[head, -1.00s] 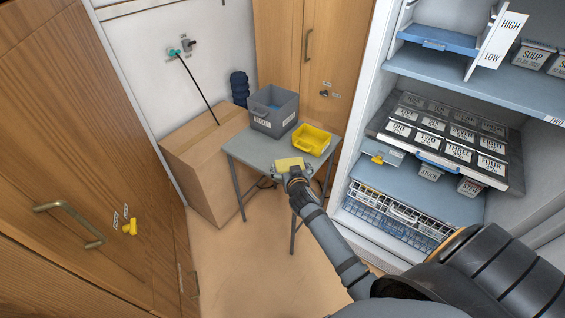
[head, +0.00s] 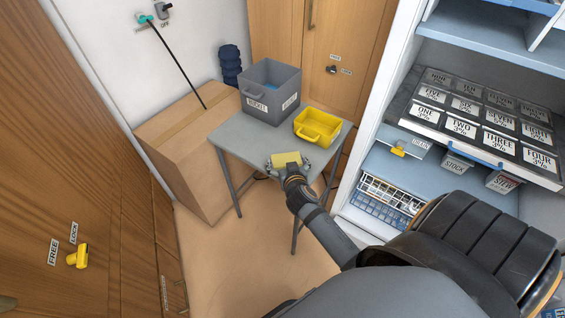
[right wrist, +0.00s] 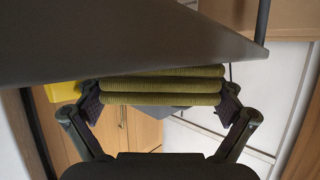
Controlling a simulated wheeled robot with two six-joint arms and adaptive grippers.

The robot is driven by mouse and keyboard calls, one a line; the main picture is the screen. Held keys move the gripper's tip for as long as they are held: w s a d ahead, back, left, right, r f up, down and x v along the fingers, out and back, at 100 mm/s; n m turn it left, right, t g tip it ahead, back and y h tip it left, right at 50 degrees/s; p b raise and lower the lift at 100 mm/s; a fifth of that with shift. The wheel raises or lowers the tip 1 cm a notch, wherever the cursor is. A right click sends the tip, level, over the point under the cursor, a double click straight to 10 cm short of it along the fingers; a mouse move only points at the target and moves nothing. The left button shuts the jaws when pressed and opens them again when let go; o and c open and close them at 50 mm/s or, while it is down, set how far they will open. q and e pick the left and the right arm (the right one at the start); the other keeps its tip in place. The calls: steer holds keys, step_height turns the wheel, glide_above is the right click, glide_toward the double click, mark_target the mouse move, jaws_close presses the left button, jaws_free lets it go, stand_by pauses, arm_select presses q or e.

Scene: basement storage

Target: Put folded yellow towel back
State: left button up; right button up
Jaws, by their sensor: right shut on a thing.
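The folded yellow towel (head: 286,159) is held in my right gripper (head: 289,165), at the front edge of the small grey table (head: 238,140). In the right wrist view the towel (right wrist: 162,86) shows as stacked layers with a finger on each side of it. A dark flat surface crosses the top of that view and hides the towel's upper part. I cannot tell whether the towel touches the table. My left gripper is not in view.
A grey bucket (head: 262,104) and a yellow tub (head: 319,125) stand on the table. A cardboard box (head: 175,145) is at its left. The open shelf unit (head: 390,75) with a tray of labelled boxes (head: 463,128) is at the right.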

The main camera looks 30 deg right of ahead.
steer(key=shift+s+a+r, duration=0.1)
steer(key=shift+s, duration=0.2)
steer(key=shift+f, duration=0.2)
steer(key=o, duration=0.9)
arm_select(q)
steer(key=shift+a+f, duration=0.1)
arm_select(e)
steer(key=shift+o, duration=0.2)
